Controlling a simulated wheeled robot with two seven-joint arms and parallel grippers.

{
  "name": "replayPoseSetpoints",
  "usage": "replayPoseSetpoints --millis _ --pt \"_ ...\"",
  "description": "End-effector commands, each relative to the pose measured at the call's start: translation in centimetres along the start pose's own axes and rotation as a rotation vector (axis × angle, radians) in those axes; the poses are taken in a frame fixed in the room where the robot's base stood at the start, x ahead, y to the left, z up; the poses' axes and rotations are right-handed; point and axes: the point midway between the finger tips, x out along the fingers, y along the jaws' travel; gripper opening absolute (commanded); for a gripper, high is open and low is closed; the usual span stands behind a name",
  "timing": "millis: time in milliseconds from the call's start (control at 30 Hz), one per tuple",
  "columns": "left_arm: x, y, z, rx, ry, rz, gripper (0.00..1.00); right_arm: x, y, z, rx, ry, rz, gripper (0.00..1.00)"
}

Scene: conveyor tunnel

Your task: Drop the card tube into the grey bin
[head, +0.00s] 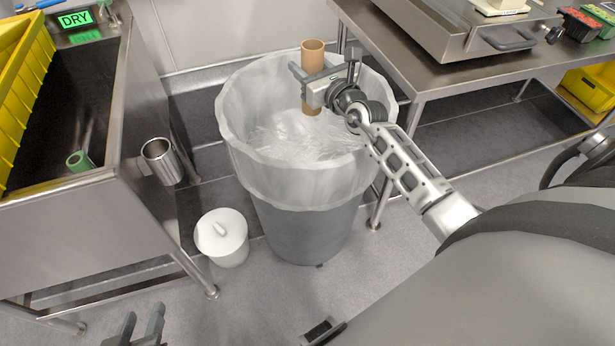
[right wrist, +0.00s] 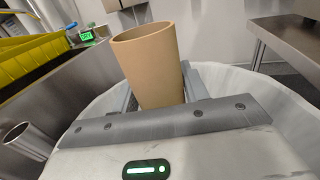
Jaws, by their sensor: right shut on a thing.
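The brown card tube (head: 312,58) is upright over the open mouth of the grey bin (head: 305,230), which has a clear liner folded over its rim. My right gripper (head: 312,80) is shut on the tube, holding it above the inside of the bin near its far side. In the right wrist view the tube (right wrist: 150,62) stands between the fingers with its open top showing. My left gripper (head: 138,330) is low at the bottom edge of the head view, its two fingers apart with nothing seen between them.
A steel trough (head: 70,195) with a "DRY" sign (head: 75,19) stands at left, a metal cup (head: 160,160) on its side. A steel table (head: 445,75) is at right. Floor in front of the bin is clear.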

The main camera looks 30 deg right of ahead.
Motion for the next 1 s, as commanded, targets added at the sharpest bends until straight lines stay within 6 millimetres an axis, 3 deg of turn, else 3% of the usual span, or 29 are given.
replayPoseSetpoints --millis 367,400,467,800,1000 --pt "0.0 0.0 -0.2 0.006 0.014 0.0 0.36 0.0 0.0 -0.4 -0.001 -0.001 0.0 0.04" --pt "0.0 0.1 -0.2 0.007 0.014 0.001 0.36 0.0 0.0 -0.5 -0.001 -0.001 0.0 0.53" --pt "0.0 0.1 -0.2 0.007 0.014 0.001 0.36 0.0 0.0 -0.5 -0.001 0.0 0.0 0.69" --pt "0.0 0.1 -0.2 0.008 0.013 0.002 0.36 -0.3 0.0 -0.5 0.0 0.001 0.0 0.7" --pt "-0.2 0.1 -0.4 0.007 0.009 0.003 0.36 -3.1 0.0 -0.5 0.0 0.004 0.0 0.7"
